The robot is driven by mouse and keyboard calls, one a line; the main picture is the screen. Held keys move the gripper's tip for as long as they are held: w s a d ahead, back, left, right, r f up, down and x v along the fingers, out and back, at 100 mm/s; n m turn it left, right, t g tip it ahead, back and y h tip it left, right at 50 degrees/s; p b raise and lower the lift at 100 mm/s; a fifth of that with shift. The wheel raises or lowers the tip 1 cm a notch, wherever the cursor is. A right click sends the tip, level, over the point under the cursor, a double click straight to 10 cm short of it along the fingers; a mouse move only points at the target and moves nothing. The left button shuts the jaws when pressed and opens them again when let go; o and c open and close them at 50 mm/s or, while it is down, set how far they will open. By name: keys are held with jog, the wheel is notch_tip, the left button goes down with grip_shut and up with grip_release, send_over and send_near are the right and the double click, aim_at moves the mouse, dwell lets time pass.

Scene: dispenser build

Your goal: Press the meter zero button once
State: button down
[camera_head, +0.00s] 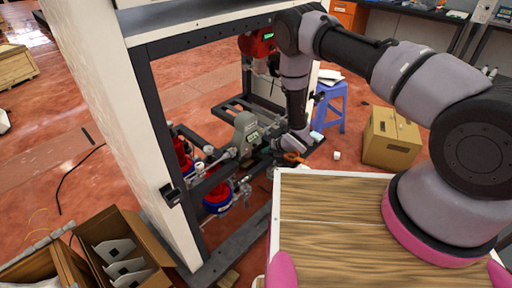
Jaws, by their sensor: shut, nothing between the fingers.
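A grey meter (246,135) with a small greenish display stands inside the open dispenser frame, among pipes and fittings. Its zero button is too small to tell apart. My arm reaches over from the right and bends down into the frame. My gripper (271,140), dark and small in the picture, is shut and empty just to the right of the meter. I cannot tell whether its fingertips touch the meter. A red unit (258,43) with a green display hangs higher up at the back of the frame, partly hidden by my arm.
The dispenser's white side panel (150,130) and dark post stand left of the meter. Red and blue parts (217,200) sit low inside. A wood-topped surface (335,225) lies in front. A cardboard box (391,138) and blue stool (330,105) stand at the right.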

jog(key=shift+s+d, duration=0.85)
jog(key=shift+d, duration=0.25)
